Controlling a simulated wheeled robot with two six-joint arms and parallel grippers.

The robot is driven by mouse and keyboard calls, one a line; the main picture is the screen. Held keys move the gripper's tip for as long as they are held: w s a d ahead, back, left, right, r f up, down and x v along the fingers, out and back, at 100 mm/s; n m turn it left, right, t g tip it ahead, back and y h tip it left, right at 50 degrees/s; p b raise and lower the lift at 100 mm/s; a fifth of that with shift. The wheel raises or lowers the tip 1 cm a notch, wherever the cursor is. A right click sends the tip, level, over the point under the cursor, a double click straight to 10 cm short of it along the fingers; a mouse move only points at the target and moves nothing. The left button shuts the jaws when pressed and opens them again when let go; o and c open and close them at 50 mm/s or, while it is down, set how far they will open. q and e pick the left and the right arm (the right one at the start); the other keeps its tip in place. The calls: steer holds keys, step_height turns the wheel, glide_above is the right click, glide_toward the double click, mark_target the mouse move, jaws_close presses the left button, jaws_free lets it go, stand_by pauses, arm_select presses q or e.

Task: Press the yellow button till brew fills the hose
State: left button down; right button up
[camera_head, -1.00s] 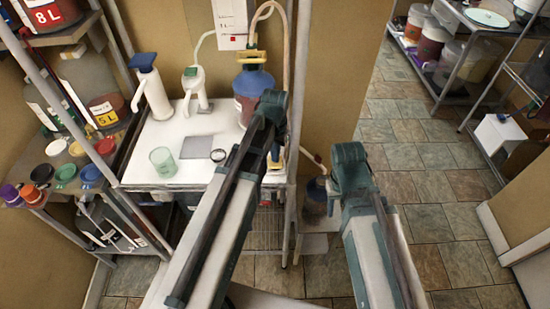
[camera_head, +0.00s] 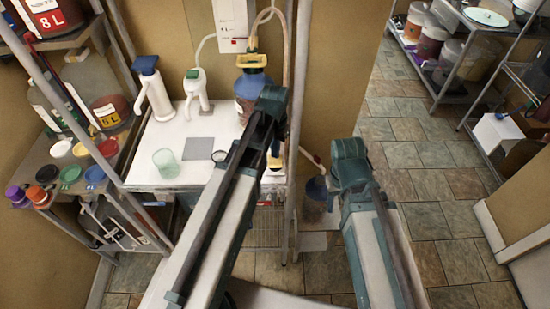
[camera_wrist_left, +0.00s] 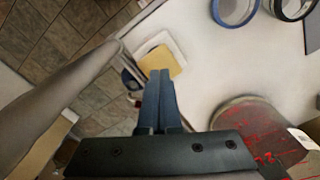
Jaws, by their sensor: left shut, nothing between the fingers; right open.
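The yellow button (camera_wrist_left: 160,63) is a square pad on a white base at the table edge in the left wrist view. In the head view it is a small yellow patch (camera_head: 276,163) beside my left gripper (camera_head: 275,148). The left gripper's fingers (camera_wrist_left: 160,76) are closed together and empty, with tips at the button's near edge; I cannot tell if they touch it. A pale hose (camera_head: 289,60) arches over the blue-topped jug (camera_head: 246,92); whether brew fills it is unclear. My right gripper (camera_head: 348,165) is open beyond the table's right side, its fingers mostly hidden.
A metal shelf post stands close right of the left gripper. A small bucket (camera_head: 315,196) sits low between the arms. Tiled floor is open at right.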

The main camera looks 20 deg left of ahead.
arm_select(q)
steer(key=shift+r, duration=0.1)
arm_select(e)
steer(key=shift+r, duration=0.15)
arm_select(q)
step_height(320, 180, up, 5)
steer(key=p, duration=0.5)
arm_select(e)
step_height(320, 180, up, 5)
steer(key=shift+f, duration=0.1)
